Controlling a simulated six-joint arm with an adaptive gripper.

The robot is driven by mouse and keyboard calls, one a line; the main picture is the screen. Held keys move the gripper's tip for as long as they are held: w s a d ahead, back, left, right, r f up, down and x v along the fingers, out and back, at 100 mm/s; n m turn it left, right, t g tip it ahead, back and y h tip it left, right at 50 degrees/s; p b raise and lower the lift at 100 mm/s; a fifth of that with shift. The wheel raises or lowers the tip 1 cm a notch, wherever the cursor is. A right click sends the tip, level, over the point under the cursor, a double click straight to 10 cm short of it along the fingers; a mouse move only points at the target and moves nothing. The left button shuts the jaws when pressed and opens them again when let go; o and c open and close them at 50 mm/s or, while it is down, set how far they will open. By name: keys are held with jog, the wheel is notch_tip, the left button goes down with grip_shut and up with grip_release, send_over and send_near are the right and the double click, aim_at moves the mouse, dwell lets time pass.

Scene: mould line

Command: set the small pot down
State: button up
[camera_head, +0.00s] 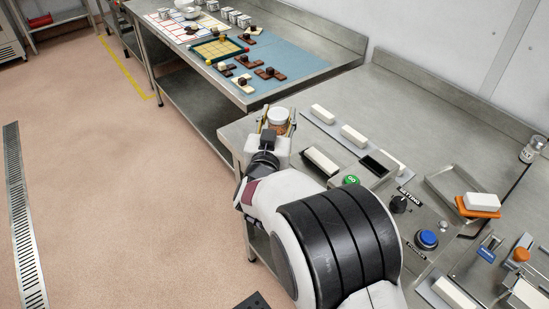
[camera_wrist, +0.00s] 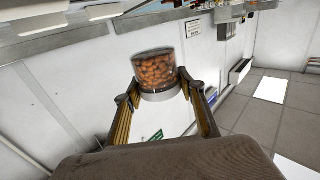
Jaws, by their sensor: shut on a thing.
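The small pot (camera_head: 278,116) is a clear round jar with a white lid and orange-brown pieces inside. It is upright in the head view, at the far left corner of the near steel counter. In the wrist view, which is upside down, the small pot (camera_wrist: 155,72) sits between both fingertips. My gripper (camera_head: 277,124) is shut on it, with one finger on each side; my gripper also shows in the wrist view (camera_wrist: 165,92). I cannot tell whether the pot's base touches the counter or is above it.
White blocks (camera_head: 354,136) lie on a strip behind the gripper, and another white block (camera_head: 321,160) is nearer. A green button (camera_head: 351,180) and a black knob (camera_head: 399,203) stand right of it. A second table (camera_head: 300,70) with a blue mat lies beyond.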

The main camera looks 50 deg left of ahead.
jog(key=shift+s+a+f, duration=0.2)
jog(key=shift+s+a, duration=0.1)
jog(key=shift+s, duration=0.15)
jog(key=shift+f, duration=2.5)
jog(key=shift+f, duration=2.3)
jog(key=shift+f, duration=0.2)
jog(key=o, duration=1.2)
